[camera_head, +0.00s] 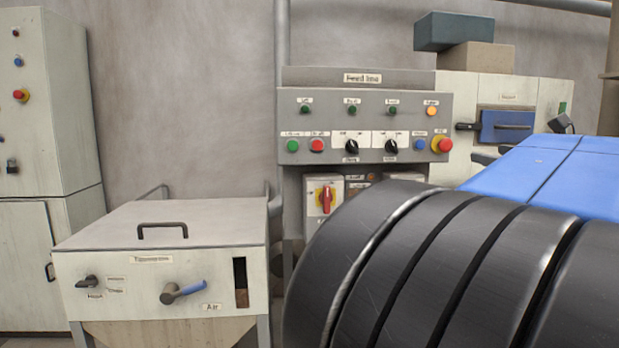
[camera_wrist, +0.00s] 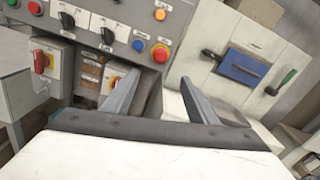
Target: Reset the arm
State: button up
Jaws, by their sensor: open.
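My gripper shows in the wrist view (camera_wrist: 160,98). Its two grey fingers stand apart with nothing between them. Behind the fingers are the lower part of the feed line control panel (camera_head: 365,125) and a pale cabinet with a blue drawer-like front (camera_head: 507,126). The fingers appear clear of both. In the head view my dark ribbed arm and blue parts fill the lower right, and my gripper is hidden there.
A tall cabinet (camera_head: 45,160) stands at the far left. A red rotary switch (camera_head: 326,198) sits below the panel. Boxes (camera_head: 475,57) lie on the right cabinet.

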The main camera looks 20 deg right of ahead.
jog(key=w+a+f+n+g+y, duration=0.2)
jog(key=a+f+n+g+y, duration=0.15)
jog(key=a+f+n, duration=0.75)
jog(key=w+a+f+n+g+y, duration=0.25)
jog(key=a+f+n+y, duration=0.2)
jog(key=a+f, duration=0.8)
jog(key=s+a+f+n+g+h, duration=0.3)
jog(key=s+a+f+n+g, duration=0.3)
jog(key=s+a+f+n, duration=0.7)
notch_tip(320, 180, down, 3)
jog(key=s+n, duration=0.2)
jog(key=n, duration=0.5)
jog(key=shift+a+n+g+h, duration=0.25)
jog(key=shift+n+g+h, duration=0.05)
jog(key=shift+n, duration=0.05)
